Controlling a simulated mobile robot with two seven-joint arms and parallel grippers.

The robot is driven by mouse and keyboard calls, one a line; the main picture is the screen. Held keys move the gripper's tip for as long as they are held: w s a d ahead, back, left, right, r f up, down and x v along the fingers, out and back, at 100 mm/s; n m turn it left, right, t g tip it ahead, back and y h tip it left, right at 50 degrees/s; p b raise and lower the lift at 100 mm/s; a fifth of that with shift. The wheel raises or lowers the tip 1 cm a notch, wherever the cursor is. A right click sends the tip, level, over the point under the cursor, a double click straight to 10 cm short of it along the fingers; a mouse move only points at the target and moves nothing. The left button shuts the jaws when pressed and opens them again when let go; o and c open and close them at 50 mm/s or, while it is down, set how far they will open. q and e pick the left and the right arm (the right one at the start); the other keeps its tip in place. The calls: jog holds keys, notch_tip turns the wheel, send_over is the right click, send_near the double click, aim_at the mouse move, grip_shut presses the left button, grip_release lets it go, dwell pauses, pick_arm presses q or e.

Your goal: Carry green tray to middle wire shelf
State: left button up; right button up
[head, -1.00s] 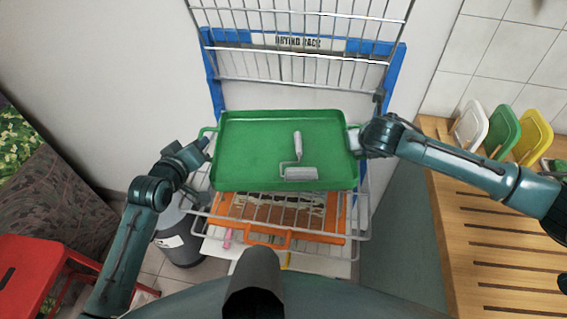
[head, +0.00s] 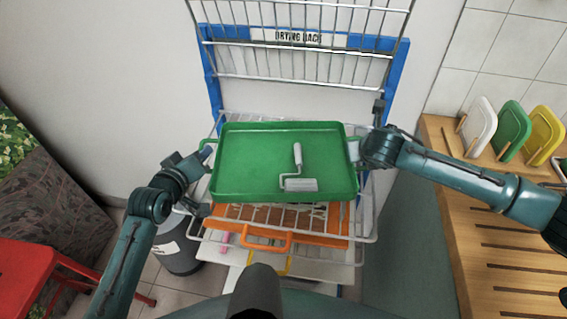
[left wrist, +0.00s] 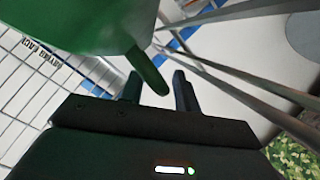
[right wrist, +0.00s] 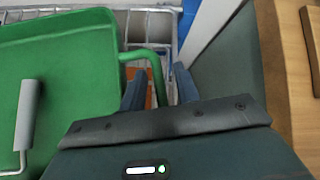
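The green tray (head: 250,165) is level in front of the drying rack, over a wire shelf (head: 368,225); I cannot tell whether it rests on it. A white paint roller (head: 298,184) lies on the tray. My left gripper (head: 203,157) is at the tray's left handle; in the left wrist view the handle (left wrist: 148,72) lies between parted fingers (left wrist: 158,92). My right gripper (head: 355,150) is at the right handle; in the right wrist view the handle (right wrist: 140,55) passes between parted fingers (right wrist: 160,92), with gaps beside it.
The blue drying rack (head: 397,80) has a raised wire shelf (head: 290,75) above the tray. An orange tray (head: 265,238) sits below. A slatted wooden counter (head: 480,225) with upright boards (head: 513,130) is at right. A red stool (head: 25,270) and dark bin (head: 182,255) are at left.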

pick_arm(q)
jog(key=v, duration=1.2)
pick_arm(e)
jog(key=v, duration=1.2)
jog(key=shift+s, duration=0.1)
